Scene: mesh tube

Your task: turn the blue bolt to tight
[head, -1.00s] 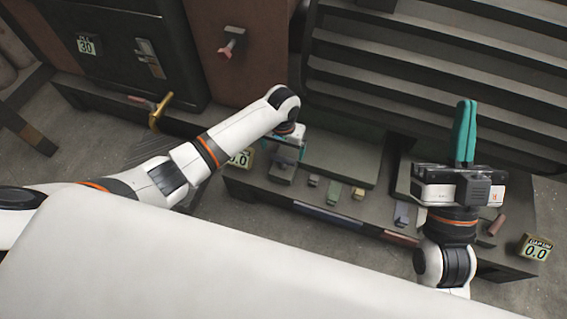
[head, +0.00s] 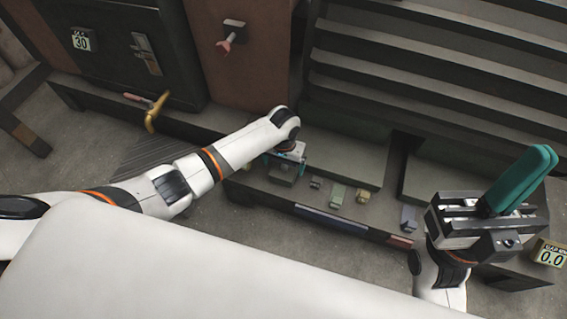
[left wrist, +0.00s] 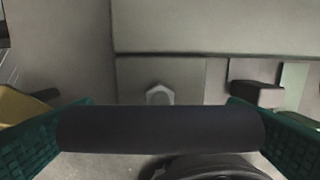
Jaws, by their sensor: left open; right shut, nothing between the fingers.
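My left gripper (head: 285,158) is open, low over the left part of the grey bench (head: 250,188). Its green fingers frame the left wrist view on both sides. There a pale grey hex head (left wrist: 160,95) on a flat plate shows ahead between them, and a thick dark bar (left wrist: 160,129) crosses in front of it; I cannot tell whether the fingers touch the bar. The head looks grey, so I cannot tell whether it is the blue bolt. A small blue-grey piece (head: 408,216) stands further right on the bench. My right gripper (head: 545,155) is shut and empty, raised above the bench's right end.
Small green (head: 338,193) and yellow (head: 362,197) pieces stand along the bench. A blue strip (head: 330,218) and a red strip (head: 400,241) mark its front edge. A yellow handle (head: 155,112) stands out at the left. A sign reading 0.0 (head: 551,254) is at the right.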

